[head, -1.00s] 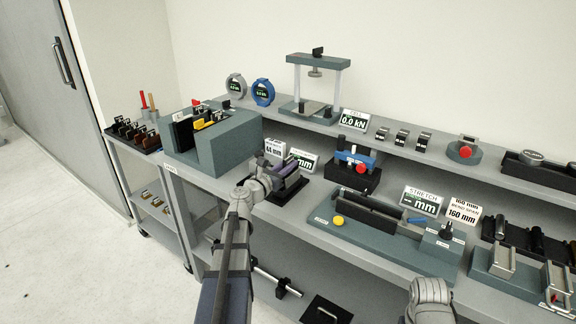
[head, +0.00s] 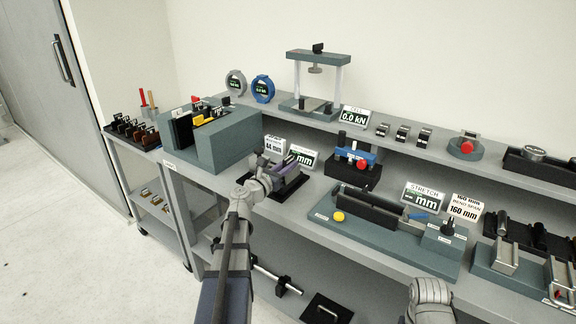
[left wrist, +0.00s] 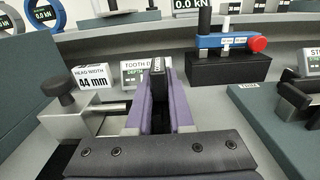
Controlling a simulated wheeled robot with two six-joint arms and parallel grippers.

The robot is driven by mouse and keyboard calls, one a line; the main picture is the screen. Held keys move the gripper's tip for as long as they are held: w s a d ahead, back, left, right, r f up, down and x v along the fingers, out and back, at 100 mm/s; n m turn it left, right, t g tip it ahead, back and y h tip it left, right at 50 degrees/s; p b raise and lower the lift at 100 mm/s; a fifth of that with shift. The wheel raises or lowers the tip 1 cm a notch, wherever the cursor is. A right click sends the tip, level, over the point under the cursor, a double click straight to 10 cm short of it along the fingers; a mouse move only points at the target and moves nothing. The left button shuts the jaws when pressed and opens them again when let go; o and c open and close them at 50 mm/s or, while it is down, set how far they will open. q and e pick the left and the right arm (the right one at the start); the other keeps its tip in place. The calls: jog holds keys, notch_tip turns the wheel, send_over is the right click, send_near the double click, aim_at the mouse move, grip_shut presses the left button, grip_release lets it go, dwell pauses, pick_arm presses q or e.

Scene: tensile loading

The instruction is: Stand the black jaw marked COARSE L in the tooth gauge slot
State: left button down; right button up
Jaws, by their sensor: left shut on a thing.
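My left gripper (left wrist: 158,105) has purple fingers and is shut on a black jaw (left wrist: 158,83), which stands upright between them with a pale tag near its top. The tooth depth sign (left wrist: 134,76) is just behind the jaw in the left wrist view. In the head view my left gripper (head: 290,164) is over a low black base (head: 277,193) in front of that sign. The gauge slot is hidden by my gripper, so I cannot tell whether the jaw is in it. My right gripper's fingers are out of view.
A grey metal fixture with a dark knob (left wrist: 66,83) stands left of my fingers by the head width sign (left wrist: 91,77). A blue-and-black device with a red knob (head: 352,160) stands behind right. A grey-green rack (head: 226,143) is to the left, a stretch fixture (head: 385,235) to the right.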

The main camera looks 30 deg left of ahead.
pick_arm(q)
jog(key=c, duration=0.7)
grip_release()
jog(key=shift+s+a, duration=0.15)
jog(key=shift+s, duration=1.85)
jog(key=shift+s+a, duration=0.15)
jog(key=shift+s, duration=1.8)
